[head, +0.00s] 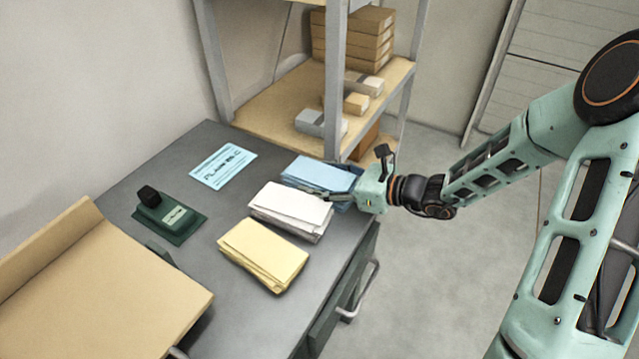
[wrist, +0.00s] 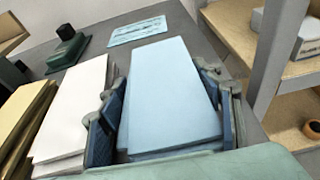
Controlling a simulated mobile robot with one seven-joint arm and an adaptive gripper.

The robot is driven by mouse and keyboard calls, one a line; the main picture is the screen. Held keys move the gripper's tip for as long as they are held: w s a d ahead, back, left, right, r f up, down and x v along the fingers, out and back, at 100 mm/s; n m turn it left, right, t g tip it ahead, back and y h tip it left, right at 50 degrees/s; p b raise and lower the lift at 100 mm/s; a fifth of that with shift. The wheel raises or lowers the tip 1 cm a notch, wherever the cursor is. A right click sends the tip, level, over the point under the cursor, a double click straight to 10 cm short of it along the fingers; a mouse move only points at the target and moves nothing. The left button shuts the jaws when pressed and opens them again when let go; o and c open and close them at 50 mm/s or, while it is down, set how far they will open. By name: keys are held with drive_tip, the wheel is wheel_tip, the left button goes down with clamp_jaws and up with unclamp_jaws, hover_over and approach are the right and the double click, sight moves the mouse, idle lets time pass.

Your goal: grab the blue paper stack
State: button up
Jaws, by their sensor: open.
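The blue paper stack (head: 318,174) lies on the grey desk at its right side, at the back of a row of three stacks. In the wrist view the blue stack (wrist: 172,95) fills the middle, lying lengthwise between the two fingers. My gripper (head: 335,190) is open at the stack's near right end; in the wrist view my gripper (wrist: 165,118) has one finger on each side of the stack. The left finger sits in the gap beside the white stack. I cannot tell whether either finger touches the paper.
A white paper stack (head: 291,207) and a yellow stack (head: 263,254) lie in front of the blue one. A blue printed card (head: 223,165) and a green stamp (head: 165,213) lie farther left. A shelf post (head: 334,85) stands close behind the blue stack.

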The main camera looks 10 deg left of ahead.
drive_tip(key=c, duration=1.3)
